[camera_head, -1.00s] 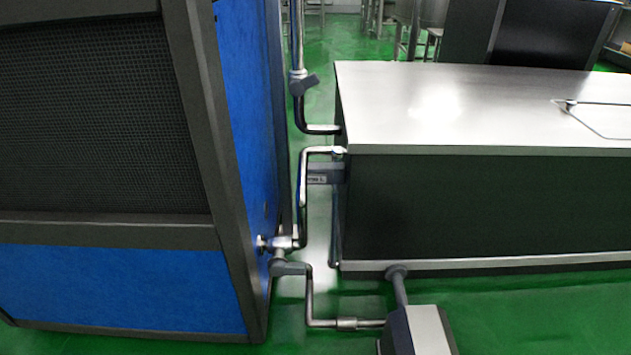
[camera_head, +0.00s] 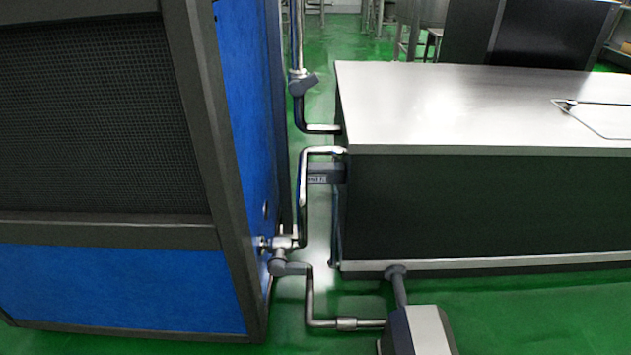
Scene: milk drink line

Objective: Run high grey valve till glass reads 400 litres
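A high grey valve handle (camera_head: 303,84) sits on the upright pipe at the top, between the blue cabinet and the steel-topped tank. A lower grey valve (camera_head: 288,267) sits on the pipe beside the blue cabinet's lower edge. A small grey label plate or meter (camera_head: 325,174) is fixed by the tank's left side; its lettering is too small to read. I see no sight glass or litre reading that I can make out. Neither of my grippers is in view.
A blue cabinet (camera_head: 120,290) with a dark mesh panel fills the left. The steel-topped tank (camera_head: 440,110) fills the right. A grey box (camera_head: 425,330) stands low in front, joined to piping. The gap between is narrow; green floor (camera_head: 540,310) is clear at right.

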